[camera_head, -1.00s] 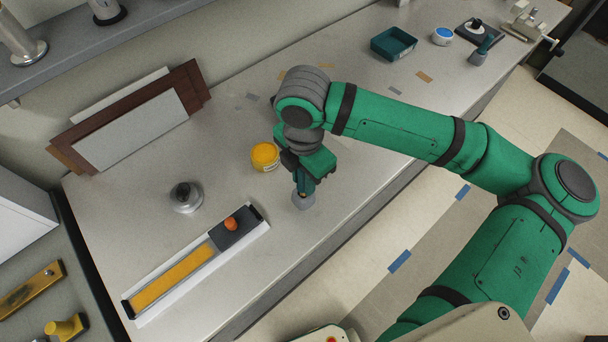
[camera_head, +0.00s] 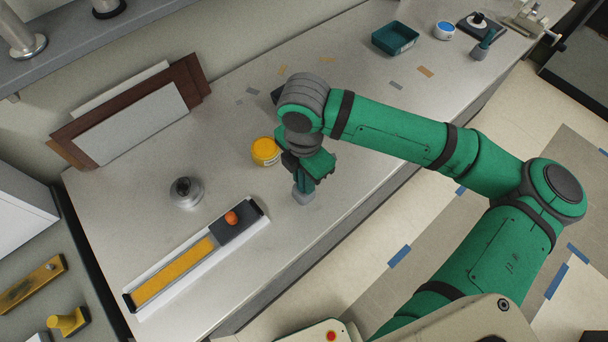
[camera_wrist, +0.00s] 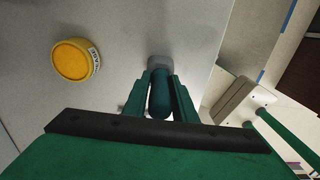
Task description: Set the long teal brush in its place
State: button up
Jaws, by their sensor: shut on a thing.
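My gripper (camera_head: 307,178) is shut on the teal brush, over the front part of the counter. The brush's grey head (camera_head: 303,198) points down at the counter; I cannot tell whether it touches. In the wrist view the teal handle (camera_wrist: 160,95) lies between the two fingers, with the grey head (camera_wrist: 158,62) beyond them. My fingers hide much of the handle in the head view. A second teal-handled brush with a grey head (camera_head: 484,46) stands at the far right of the counter. A teal tray (camera_head: 395,45) lies at the back.
A yellow jar (camera_head: 266,151) stands close left of my gripper. A long white tray (camera_head: 217,255) with a yellow strip and an orange-knobbed block lies nearer left. A grey metal weight-like object (camera_head: 185,192) and leaning boards (camera_head: 140,125) are behind. A blue-lidded tub (camera_head: 444,31) stands far right.

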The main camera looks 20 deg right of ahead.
jog(key=shift+f, duration=0.45)
jog(key=o, duration=1.1)
jog(key=shift+r, duration=0.1)
notch_tip(320, 180, up, 11)
jog(key=shift+f, duration=0.2)
